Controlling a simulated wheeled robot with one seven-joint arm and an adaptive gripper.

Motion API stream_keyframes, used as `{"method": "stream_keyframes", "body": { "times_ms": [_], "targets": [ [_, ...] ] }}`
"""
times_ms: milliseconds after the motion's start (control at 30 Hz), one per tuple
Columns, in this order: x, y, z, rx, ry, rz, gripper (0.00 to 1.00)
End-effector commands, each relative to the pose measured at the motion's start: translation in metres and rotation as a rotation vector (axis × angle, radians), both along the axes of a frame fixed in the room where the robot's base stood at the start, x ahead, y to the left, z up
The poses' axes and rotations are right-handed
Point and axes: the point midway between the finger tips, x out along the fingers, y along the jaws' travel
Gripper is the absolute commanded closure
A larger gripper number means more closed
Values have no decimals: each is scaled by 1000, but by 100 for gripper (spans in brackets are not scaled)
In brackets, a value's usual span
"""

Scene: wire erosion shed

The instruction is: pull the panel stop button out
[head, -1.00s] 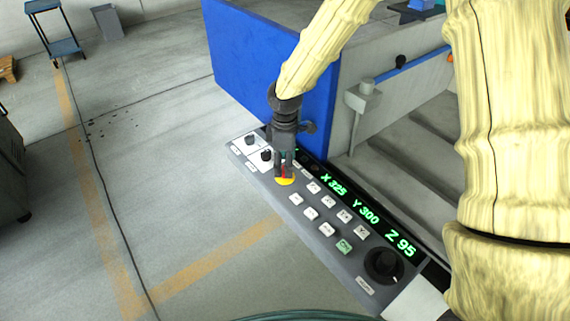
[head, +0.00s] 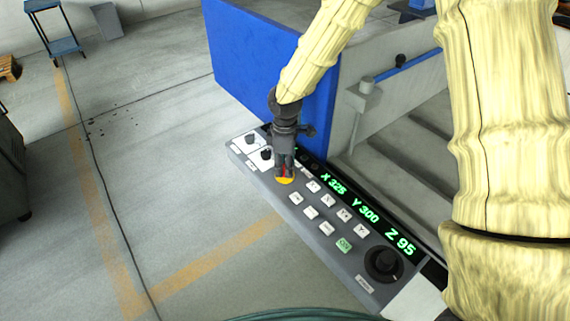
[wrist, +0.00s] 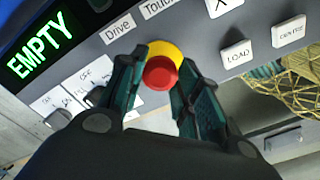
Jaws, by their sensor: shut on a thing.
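The red stop button (wrist: 160,73) sits on a yellow round base (wrist: 168,50) on the grey control panel (head: 262,180). In the wrist view my gripper (wrist: 158,80) has its two fingers on either side of the red button, shut on it. In the head view my gripper (head: 284,172) points down onto the panel. It hides most of the red button there, and the yellow base (head: 286,181) shows below the fingers.
Black knobs (head: 266,154) stand just left of the button. White keys (head: 313,186) and a green key (head: 344,244) lie to its right, with a large black dial (head: 383,264) further along. A blue machine panel (head: 262,65) rises behind.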

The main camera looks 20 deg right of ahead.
Motion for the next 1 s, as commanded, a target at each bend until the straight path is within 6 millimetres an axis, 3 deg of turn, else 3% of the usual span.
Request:
{"method": "stream_keyframes", "body": {
  "times_ms": [267,567,600,700,733,1000],
  "targets": [
    [0,0,13,-1,0,-2,100],
    [2,0,14,0,-2,-1,100],
    [2,0,14,0,-3,-1,66],
    [2,0,14,0,-3,-1,48],
    [1,0,14,0,-2,-1,44],
    [1,0,13,0,-1,0,44]
  ]
}}
